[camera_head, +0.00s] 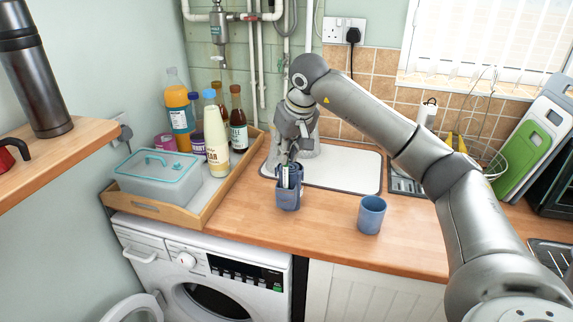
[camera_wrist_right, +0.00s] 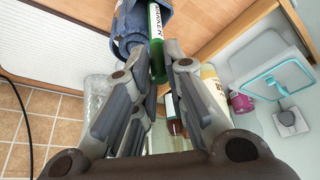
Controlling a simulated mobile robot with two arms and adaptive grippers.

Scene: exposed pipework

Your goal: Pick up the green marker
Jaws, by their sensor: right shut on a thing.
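The green marker (camera_wrist_right: 157,45), with a white label, stands in a blue holder (camera_head: 288,200) on the wooden counter. Its upper part also shows in the head view (camera_head: 286,178). My right gripper (camera_head: 291,158) comes down from above the holder and is shut on the marker. In the wrist view the two fingertips (camera_wrist_right: 159,62) lie on either side of its end. The marker's lower part is hidden inside the holder (camera_wrist_right: 128,22). My left gripper is not in view.
A blue cup (camera_head: 371,215) stands to the right on the counter. A wooden tray (camera_head: 190,219) with bottles and a lidded container (camera_head: 157,176) is at the left. A white draining board (camera_head: 345,172) lies behind. The counter between holder and cup is clear.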

